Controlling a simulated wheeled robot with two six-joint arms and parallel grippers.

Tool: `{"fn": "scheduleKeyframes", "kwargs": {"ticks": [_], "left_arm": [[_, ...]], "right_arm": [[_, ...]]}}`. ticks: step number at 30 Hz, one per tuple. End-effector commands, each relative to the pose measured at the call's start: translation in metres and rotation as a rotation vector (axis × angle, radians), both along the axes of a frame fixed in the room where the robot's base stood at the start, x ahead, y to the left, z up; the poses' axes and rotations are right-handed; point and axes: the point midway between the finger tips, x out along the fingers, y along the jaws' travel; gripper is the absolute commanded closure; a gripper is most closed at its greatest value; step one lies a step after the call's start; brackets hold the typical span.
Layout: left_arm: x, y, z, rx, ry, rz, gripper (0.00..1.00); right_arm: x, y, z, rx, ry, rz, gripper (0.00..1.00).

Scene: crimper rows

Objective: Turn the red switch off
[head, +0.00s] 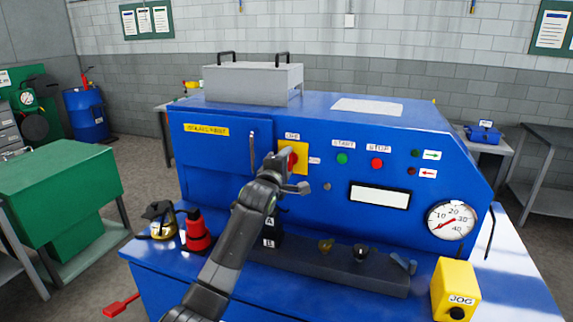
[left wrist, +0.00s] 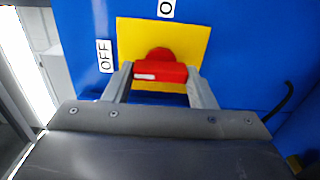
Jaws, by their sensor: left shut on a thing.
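The red switch (head: 293,158) sits on a yellow plate (head: 302,148) on the front of the blue machine, mostly hidden by my left gripper in the head view. In the left wrist view, the red switch (left wrist: 160,70) is a bar lying across the picture between my two fingers. Its white mark is on the left half, toward the OFF label (left wrist: 105,56). A second label (left wrist: 166,8), cut off at the top edge, shows an O. My left gripper (head: 284,163) is shut on the switch. My right gripper is not in view.
A green button (head: 342,158) and a red button (head: 377,163) are right of the switch. A gauge (head: 451,220) and a yellow JOG box (head: 455,288) are further right. A red bottle (head: 196,232) stands on the ledge left of my arm.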

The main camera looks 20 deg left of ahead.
Motion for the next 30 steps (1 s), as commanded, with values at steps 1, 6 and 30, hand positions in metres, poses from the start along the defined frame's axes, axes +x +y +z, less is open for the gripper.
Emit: {"fn": "scheduleKeyframes", "kwargs": {"ticks": [1,6,30], "left_arm": [[0.0,0.0,-0.001,-0.004,0.003,-0.001,0.47],[0.0,0.0,-0.001,-0.003,0.002,-0.001,0.27],[-0.054,0.002,-0.003,-0.001,-0.001,-0.001,0.27]], "right_arm": [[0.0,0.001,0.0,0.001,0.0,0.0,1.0],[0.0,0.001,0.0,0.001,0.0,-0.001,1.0],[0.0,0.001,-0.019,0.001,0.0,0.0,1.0]]}}
